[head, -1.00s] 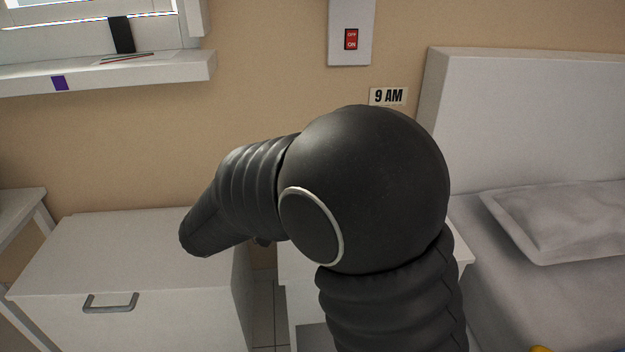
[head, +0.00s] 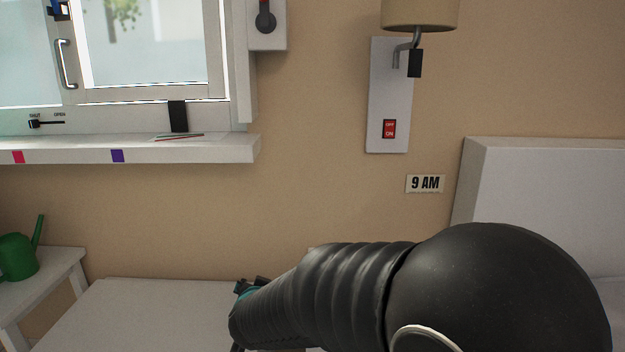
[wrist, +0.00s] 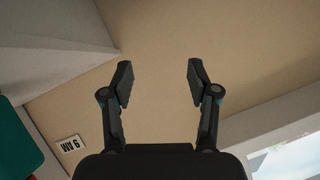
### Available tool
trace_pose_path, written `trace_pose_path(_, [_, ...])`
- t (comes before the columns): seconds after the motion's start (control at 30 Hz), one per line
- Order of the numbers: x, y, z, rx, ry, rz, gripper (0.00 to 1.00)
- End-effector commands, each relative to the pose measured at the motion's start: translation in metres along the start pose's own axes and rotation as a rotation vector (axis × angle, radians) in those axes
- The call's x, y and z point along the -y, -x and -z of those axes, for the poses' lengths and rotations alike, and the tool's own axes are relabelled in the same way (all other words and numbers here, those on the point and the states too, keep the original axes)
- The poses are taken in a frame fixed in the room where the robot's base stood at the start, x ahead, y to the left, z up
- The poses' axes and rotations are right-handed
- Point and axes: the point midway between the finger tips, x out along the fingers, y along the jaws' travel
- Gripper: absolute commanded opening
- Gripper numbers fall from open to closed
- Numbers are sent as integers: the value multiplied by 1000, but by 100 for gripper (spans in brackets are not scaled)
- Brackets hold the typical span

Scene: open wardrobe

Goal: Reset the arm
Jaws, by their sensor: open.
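My gripper (wrist: 158,82) is open and empty in the wrist view, its two fingers spread apart against the beige wall. In the head view my black arm fills the lower right and reaches left over a white cabinet top. Only a small part of my gripper shows there, behind the arm's end, and its fingers are mostly hidden.
A white cabinet (head: 150,315) stands below the window sill (head: 190,151). A green watering can (head: 18,257) sits on a white table at left. A lamp (head: 420,14), red switch (head: 389,128) and "9 AM" sign (head: 425,184) are on the wall. The white headboard (head: 550,185) is at right.

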Motion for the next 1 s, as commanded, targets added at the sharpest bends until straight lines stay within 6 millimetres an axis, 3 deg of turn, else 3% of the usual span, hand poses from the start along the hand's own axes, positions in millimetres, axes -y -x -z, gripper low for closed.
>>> trace_pose_path(0.17, [5,37,-25,231,60,145,60])
trace_pose_path(0.37, [-27,99,-49,489,166,195,60])
trace_pose_path(0.57, [-103,177,-60,700,286,103,60])
trace_pose_path(0.8, [-197,259,-50,778,371,-98,60])
trace_pose_path(0.9, [-222,281,-38,724,377,-161,60])
trace_pose_path(1.0, [-236,296,-25,649,350,-198,60])
